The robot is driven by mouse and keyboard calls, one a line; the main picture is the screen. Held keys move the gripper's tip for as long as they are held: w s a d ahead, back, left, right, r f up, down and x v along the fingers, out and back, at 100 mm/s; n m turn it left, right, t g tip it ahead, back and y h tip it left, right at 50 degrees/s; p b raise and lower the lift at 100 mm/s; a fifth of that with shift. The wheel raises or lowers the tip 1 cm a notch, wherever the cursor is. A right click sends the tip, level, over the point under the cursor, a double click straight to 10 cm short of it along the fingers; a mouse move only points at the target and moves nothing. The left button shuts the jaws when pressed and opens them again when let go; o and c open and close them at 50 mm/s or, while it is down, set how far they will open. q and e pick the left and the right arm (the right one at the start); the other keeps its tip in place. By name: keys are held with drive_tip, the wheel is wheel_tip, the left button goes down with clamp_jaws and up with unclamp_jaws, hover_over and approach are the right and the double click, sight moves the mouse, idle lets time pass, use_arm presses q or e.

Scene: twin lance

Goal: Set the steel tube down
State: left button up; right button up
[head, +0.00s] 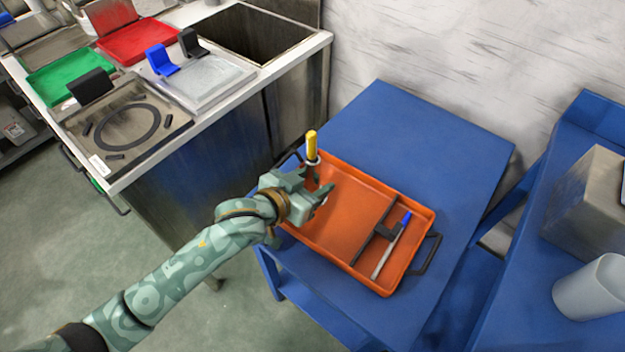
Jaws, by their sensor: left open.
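A thin silver tube with a blue end (391,247) lies tilted in the right compartment of an orange tray (317,244), beside a dark divider. A second piece, with a yellow top and a pale collar (312,147), stands upright right behind my left gripper. Its lower part is partly hidden by the gripper. My left gripper (325,193) is open over the tray's left part, with its fingers pointing right. I cannot tell whether the yellow-topped piece touches the fingers. My right gripper is not in view.
The tray rests on a blue table (417,133) with clear room behind it. A dark handle (426,255) sticks out at its right. A grey box (588,205) and a pale cylinder (590,288) stand on blue furniture at right. A steel counter (293,57) stands at left.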

use_arm(q)
drive_tip(key=p+v, duration=0.5)
drive_tip(key=v, duration=0.7)
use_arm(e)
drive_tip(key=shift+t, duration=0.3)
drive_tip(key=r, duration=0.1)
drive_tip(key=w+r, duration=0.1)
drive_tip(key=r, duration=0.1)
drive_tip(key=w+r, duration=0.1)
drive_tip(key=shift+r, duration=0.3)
